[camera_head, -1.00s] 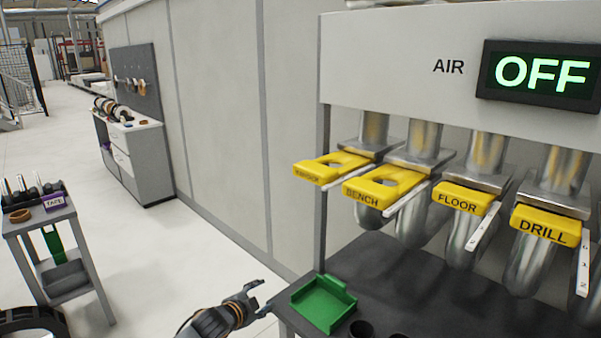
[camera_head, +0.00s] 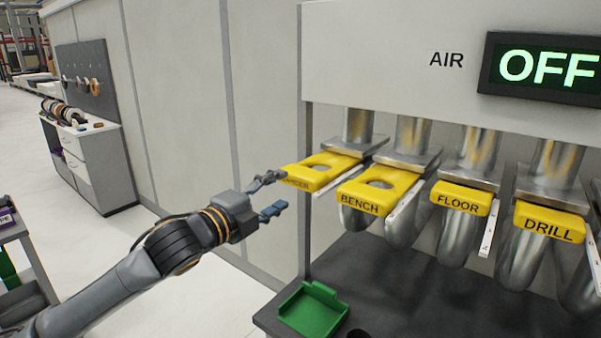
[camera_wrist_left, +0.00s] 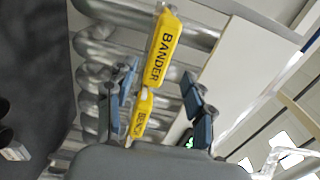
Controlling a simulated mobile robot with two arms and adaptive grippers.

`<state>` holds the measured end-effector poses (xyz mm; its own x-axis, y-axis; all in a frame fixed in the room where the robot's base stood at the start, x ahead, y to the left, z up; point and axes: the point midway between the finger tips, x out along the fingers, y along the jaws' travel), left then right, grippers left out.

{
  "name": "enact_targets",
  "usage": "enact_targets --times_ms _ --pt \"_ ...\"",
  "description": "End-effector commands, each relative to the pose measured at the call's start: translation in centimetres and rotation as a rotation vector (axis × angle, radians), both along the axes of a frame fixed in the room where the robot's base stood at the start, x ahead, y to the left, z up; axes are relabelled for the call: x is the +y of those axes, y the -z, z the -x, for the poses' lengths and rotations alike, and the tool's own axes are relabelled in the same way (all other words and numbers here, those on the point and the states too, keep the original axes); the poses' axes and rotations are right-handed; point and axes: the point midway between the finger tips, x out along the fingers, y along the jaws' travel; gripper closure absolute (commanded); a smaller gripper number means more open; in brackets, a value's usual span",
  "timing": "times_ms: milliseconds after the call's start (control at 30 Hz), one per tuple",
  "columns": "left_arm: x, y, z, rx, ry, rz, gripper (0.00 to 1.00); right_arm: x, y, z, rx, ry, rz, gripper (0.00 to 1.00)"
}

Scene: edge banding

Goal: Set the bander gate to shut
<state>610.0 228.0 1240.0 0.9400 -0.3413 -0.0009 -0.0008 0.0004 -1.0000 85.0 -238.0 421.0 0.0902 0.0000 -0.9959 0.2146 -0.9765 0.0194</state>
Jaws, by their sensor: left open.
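The bander gate (camera_head: 322,170) is the leftmost yellow slide plate on its pipe. It sticks out toward the left with its round hole showing, and its label is partly hidden by my gripper. My left gripper (camera_head: 274,195) is open and empty at the plate's left front end. In the left wrist view, the yellow BANDER face (camera_wrist_left: 163,48) lies ahead, in line with the gap between the open fingers (camera_wrist_left: 160,108). I cannot tell whether a finger touches it. My right gripper is not in view.
The BENCH gate (camera_head: 380,187) beside it also sticks out with its hole showing. The FLOOR (camera_head: 460,198) and DRILL (camera_head: 550,222) gates show no hole. The air display (camera_head: 545,68) reads OFF. A green tray (camera_head: 313,310) sits on the dark bench below.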

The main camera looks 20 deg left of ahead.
Motion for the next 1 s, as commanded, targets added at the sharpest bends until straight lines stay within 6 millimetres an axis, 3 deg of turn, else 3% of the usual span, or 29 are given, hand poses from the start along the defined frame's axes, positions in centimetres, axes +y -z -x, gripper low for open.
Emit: enact_targets --times_ms 200,400,833,1000 --pt "-1.6 -0.4 -4.5 0.0 0.0 0.005 0.47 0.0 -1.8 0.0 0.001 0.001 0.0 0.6" --pt "-2.5 -0.2 -7.0 -0.001 0.0 0.001 0.47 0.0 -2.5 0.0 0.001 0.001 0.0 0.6" --pt "-2.9 0.0 -7.9 -0.001 0.0 -0.001 0.47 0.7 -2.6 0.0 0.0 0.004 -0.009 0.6" --pt "-2.9 0.0 -7.9 -0.001 0.0 0.0 0.8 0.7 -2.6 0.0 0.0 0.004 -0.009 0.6"
